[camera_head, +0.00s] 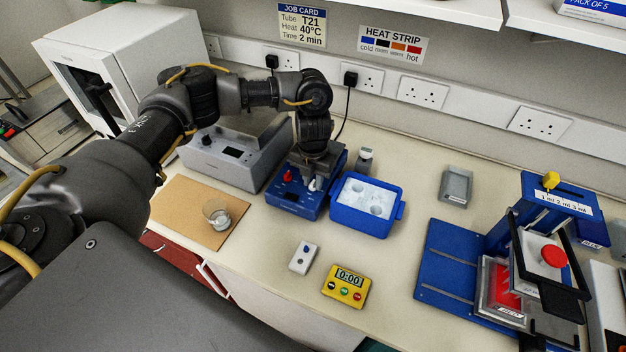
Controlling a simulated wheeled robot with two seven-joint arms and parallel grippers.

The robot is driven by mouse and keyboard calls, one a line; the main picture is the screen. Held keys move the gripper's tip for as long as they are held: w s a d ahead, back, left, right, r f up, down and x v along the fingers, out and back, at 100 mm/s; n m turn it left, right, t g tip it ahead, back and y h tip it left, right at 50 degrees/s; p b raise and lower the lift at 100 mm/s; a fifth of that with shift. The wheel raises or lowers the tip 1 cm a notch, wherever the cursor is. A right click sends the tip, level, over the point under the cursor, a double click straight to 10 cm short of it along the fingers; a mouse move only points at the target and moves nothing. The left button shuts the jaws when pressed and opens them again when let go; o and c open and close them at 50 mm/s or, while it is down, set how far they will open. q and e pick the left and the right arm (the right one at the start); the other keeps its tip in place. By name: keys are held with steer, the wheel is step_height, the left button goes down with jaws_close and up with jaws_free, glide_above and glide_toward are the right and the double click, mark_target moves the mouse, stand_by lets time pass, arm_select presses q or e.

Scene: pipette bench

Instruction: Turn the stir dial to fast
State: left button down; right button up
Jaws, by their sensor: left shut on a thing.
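The blue stirrer unit (303,207) stands at the back middle of the bench, with a red knob (288,176) and a pale dial (313,185) on its sloping front. My left gripper (315,177) comes down over the unit from above and is shut on the pale dial at its right side. The fingers hide most of that dial, so its pointer and setting cannot be read. My right gripper is not seen.
A blue ice tub (366,222) stands close at the unit's right. A grey instrument (222,160) is at its left. A glass beaker (218,217) rests on a brown board (184,208). A yellow timer (346,287) lies in front. A blue press (450,262) is at right.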

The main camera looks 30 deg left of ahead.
mark_target(313, 183)
arm_select(q)
steer(key=c, duration=1.2)
jaws_free()
steer(key=shift+r, duration=0.1)
step_height(313, 183, up, 11)
steer(key=b, duration=0.1)
steer(key=shift+f+b, duration=0.2)
steer(key=shift+b, duration=0.15)
steer(key=shift+s+f, duration=0.1)
